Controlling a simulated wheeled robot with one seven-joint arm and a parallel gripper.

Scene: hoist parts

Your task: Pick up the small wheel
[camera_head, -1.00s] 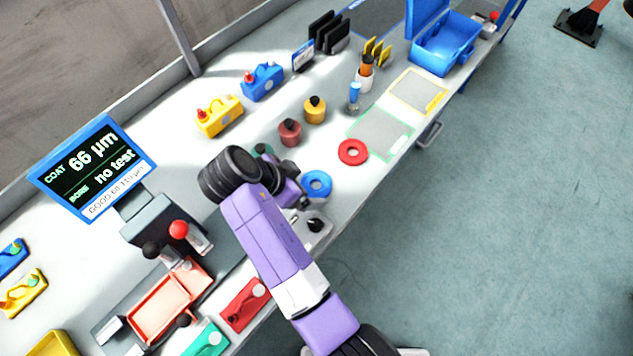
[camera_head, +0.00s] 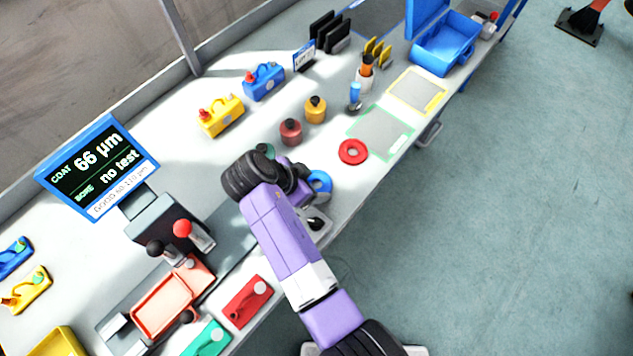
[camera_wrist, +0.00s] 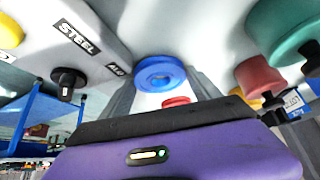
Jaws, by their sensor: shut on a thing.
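A blue wheel (camera_head: 320,182), a ring with a centre hole, is at the table's front edge, partly hidden behind my wrist in the head view. In the wrist view the blue wheel (camera_wrist: 160,72) sits between the two grey fingers of my gripper (camera_wrist: 162,88), which is shut on it. Whether it is clear of the tabletop cannot be told. A red ring (camera_head: 352,151) lies flat to its right, apart from it; part of it shows beyond the blue wheel in the wrist view (camera_wrist: 176,101).
A switch box (camera_head: 317,224) with a black knob stands close by at the front edge. Red (camera_head: 291,131), yellow (camera_head: 315,109) and green (camera_head: 265,150) knobbed pieces stand behind my gripper. A green-edged mat (camera_head: 380,134) is bare to the right. A display (camera_head: 97,168) stands left.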

